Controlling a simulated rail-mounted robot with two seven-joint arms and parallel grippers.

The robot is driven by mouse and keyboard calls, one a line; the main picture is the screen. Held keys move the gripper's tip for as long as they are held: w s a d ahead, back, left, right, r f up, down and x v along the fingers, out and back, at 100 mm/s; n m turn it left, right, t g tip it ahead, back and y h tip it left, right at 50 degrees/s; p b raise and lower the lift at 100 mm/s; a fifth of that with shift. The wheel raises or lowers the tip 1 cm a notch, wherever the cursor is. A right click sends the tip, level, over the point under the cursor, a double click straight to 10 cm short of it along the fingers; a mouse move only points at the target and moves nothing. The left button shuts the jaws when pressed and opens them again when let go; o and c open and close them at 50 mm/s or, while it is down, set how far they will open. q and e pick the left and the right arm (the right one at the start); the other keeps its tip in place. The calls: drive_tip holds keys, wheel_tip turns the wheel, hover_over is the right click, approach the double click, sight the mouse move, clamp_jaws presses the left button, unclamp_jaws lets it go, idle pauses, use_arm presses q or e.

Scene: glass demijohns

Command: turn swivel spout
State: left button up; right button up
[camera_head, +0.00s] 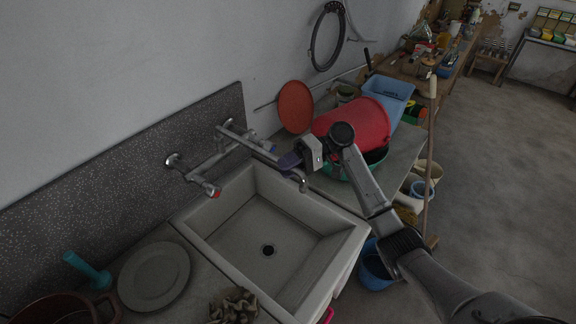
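The metal swivel spout (250,147) reaches from the wall tap out over the sink, with its end bent down above the basin's far right part. The tap has a red-marked handle (211,190) on the left and a blue-marked handle (268,146) on the right. My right gripper (289,161) is at the outer part of the spout, its dark fingers overlapping the pipe near the bend. I cannot tell whether they touch it, or how far apart they are. My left gripper is not in view.
The pale sink (228,218) lies below the spout and looks empty. A grey plate (154,276) and a teal plunger-like object (88,270) are at the left.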

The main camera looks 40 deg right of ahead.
drive_tip(key=shift+o, duration=1.4)
drive_tip(key=shift+a, duration=0.1)
drive_tip(key=shift+o, duration=0.5)
drive_tip(key=shift+d, duration=0.2)
drive_tip(key=b+v, duration=0.2)
drive_tip(key=v, duration=1.1)
drive_tip(key=shift+d+b, duration=0.25)
drive_tip(key=shift+b, duration=0.1)
drive_tip(key=shift+s, duration=0.1)
drive_tip(key=shift+f, duration=0.1)
